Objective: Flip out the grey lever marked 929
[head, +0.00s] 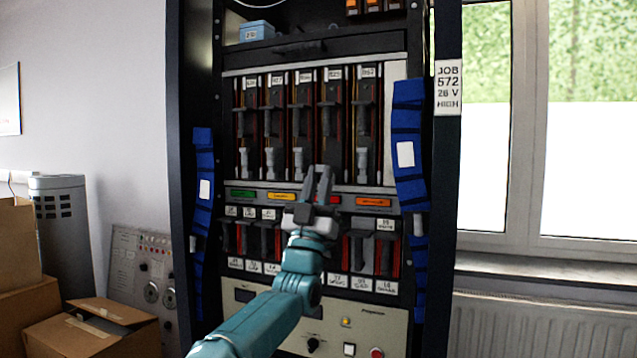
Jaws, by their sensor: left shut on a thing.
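Several tall modules stand side by side in the upper row of the rack, each with a white number tag at its top and a light grey lever low on its front. The tag of the fourth module (334,75) may read 929, but it is too small to be sure. My left gripper (319,178) is in front of the lower end of that module, its fingers pointing up and into the rack. It is shut on what looks like that module's grey lever, which the fingers mostly hide. The levers of the first (247,163), third (298,163) and fifth (362,161) modules hang free.
Below is a strip with coloured labels (374,202), then a lower row of modules (387,258). Blue cable bundles (410,130) flank the modules. Cardboard boxes (95,330) stand at the lower left; a window is at the right.

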